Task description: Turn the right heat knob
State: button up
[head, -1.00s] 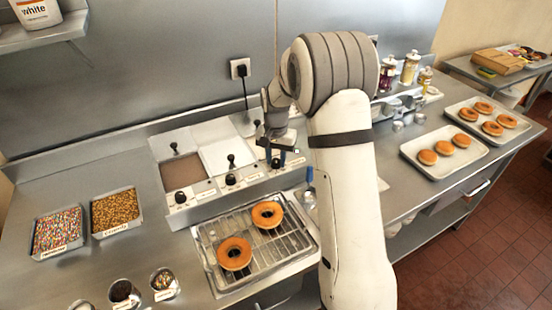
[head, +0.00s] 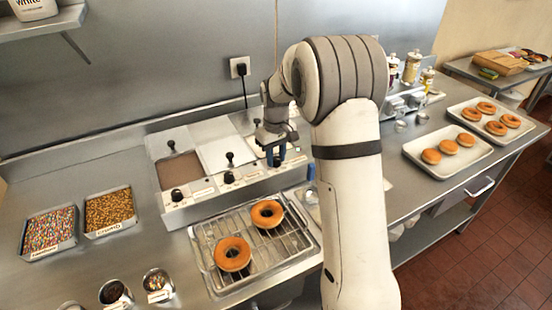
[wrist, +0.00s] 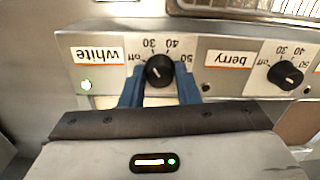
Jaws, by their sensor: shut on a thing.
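The right heat knob (wrist: 159,71) is black and round, on the steel front panel by an upside-down "white" label in the wrist view. Its dial reads off, 30, 40, 50. A small pale mark shows on the knob, but I cannot tell its exact setting. My gripper (wrist: 161,88) has its blue fingers on either side of this knob and is shut on it. In the head view my gripper (head: 276,155) is at the rightmost knob of the warmer and mostly covers it.
The "berry" knob (wrist: 285,75) is beside it in the wrist view. The warmer's lids (head: 222,150) stand behind the panel. A wire rack (head: 290,242) with two donuts lies in front. Trays of donuts (head: 447,150) are at right, and sprinkle trays (head: 48,232) at left.

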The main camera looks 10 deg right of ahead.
aim_at(276, 158)
jog(key=n, duration=0.3)
jog(key=shift+n+b, duration=0.3)
jog(key=shift+b, duration=0.1)
jog(key=shift+n+b, duration=0.35)
jog(key=shift+n, duration=1.55)
jog(key=o, duration=1)
jog(key=shift+c, duration=0.2)
notch_tip(276, 158, up, 8)
jog(key=shift+f+b, duration=0.1)
jog(key=shift+b, duration=0.3)
